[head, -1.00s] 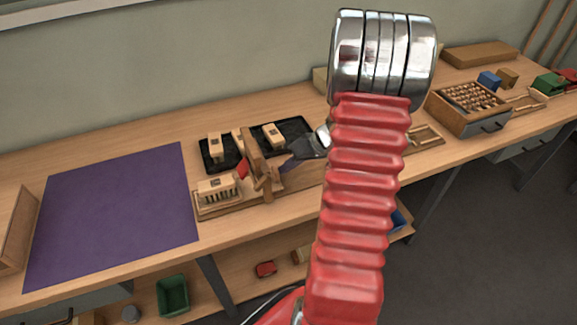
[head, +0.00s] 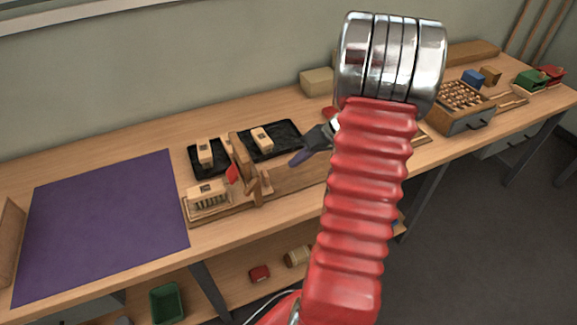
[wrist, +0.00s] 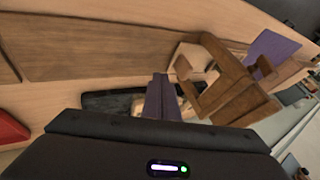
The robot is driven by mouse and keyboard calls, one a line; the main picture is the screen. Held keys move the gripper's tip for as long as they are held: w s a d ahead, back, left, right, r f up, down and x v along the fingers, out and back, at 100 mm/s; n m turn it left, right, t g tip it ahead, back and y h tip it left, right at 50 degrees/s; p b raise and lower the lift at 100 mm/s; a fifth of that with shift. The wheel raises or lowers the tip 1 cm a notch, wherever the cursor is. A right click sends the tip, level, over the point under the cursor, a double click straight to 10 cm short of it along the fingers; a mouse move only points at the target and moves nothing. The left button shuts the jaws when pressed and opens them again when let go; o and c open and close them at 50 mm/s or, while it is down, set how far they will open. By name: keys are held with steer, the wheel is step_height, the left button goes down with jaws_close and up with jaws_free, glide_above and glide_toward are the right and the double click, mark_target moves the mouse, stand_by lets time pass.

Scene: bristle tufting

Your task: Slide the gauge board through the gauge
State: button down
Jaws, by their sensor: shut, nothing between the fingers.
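The gauge (head: 240,160) is an upright wooden frame with a red piece on it, standing across a long wooden base (head: 225,214). It also shows in the wrist view (wrist: 232,82). A light block with dark bristles, which looks like the gauge board (head: 208,198), sits upright on the base at the left of the frame. I cannot make it out in the wrist view. My gripper (head: 294,160) is to the right of the frame, apart from it. Its dark purple fingers (wrist: 160,97) are shut with nothing between them.
A black tray (head: 290,132) behind the gauge holds light blocks. A purple mat (head: 100,225) lies flat at the left. A beige block (head: 317,82) stands at the back, and a wooden box (head: 458,124) of small pegs stands at the right. My arm hides part of the bench.

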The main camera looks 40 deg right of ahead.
steer(key=v, duration=0.5)
steer(key=shift+s+r, duration=0.1)
steer(key=shift+r, duration=0.15)
stand_by(0.4)
steer(key=s+a+m+g, duration=0.3)
steer(key=s+a+m, duration=0.2)
steer(key=a, duration=0.1)
steer(key=s+a+r+n+t+h, duration=0.1)
steer(key=a+r+n, duration=0.3)
steer(key=a, duration=1.1)
steer(key=s+a+r+n+t+h, duration=0.1)
steer(key=s+a+r+n+h, duration=0.1)
steer(key=a+r, duration=0.8)
steer(key=a+n, duration=0.1)
steer(key=a, duration=0.4)
steer(key=shift+s+r+n+h, duration=0.4)
